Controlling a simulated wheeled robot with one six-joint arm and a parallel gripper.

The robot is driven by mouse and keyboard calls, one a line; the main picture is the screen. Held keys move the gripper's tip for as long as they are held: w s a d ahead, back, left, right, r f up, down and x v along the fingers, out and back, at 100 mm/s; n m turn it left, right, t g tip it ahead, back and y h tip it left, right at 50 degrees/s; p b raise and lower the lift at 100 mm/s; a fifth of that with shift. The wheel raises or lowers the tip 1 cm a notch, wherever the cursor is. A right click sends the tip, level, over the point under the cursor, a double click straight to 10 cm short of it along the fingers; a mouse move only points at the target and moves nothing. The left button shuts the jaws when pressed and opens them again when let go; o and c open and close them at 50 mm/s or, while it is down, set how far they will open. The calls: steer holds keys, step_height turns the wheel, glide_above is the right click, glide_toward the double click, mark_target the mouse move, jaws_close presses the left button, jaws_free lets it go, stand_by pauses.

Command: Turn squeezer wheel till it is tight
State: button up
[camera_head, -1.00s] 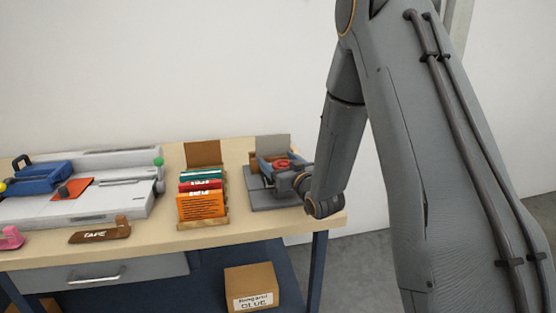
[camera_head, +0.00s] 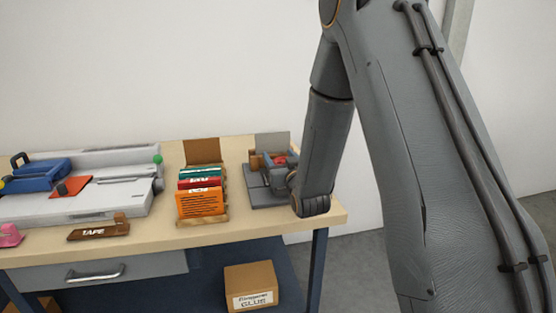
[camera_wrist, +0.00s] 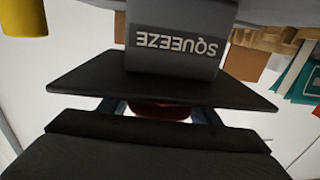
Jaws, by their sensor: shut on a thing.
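The squeezer (camera_head: 266,201) stands near the right end of the bench, on a grey base with a grey upright plate behind it. Its red wheel (camera_head: 280,160) shows partly behind my gripper (camera_head: 284,172). In the wrist view, the red wheel (camera_wrist: 160,111) sits between the two dark jaws of my gripper (camera_wrist: 160,108), which are shut on it. A grey block marked SQUEEZE (camera_wrist: 175,42) shows upside down beyond the jaws. Most of the wheel is hidden, so I cannot tell how tight it is.
Left of the squeezer stands a wooden rack (camera_head: 203,221) of coloured packets. Further left are a wooden tape holder (camera_head: 100,230) and a large grey machine with a blue part (camera_head: 36,177). A glue box (camera_head: 251,287) sits below the bench. Bare bench top lies before the squeezer.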

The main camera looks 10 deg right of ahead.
steer(key=shift+d+m+h+b, duration=0.25)
steer(key=shift+m+h, duration=0.4)
steer(key=shift+h, duration=0.4)
steer(key=shift+d+m+h+b, duration=0.2)
steer(key=shift+m+h, duration=0.45)
steer(key=shift+h, duration=0.4)
steer(key=o, duration=1)
steer(key=shift+o, duration=0.2)
steer(key=shift+s+a+b, duration=0.15)
steer(key=shift+s+a, duration=0.1)
steer(key=shift+s, duration=1.05)
steer(key=shift+s+a+b, duration=0.15)
steer(key=shift+s+a, duration=0.05)
steer(key=shift+s, duration=1.1)
steer(key=shift+s+a+b, duration=0.15)
steer(key=shift+s+a, duration=0.1)
steer(key=shift+s, duration=1.05)
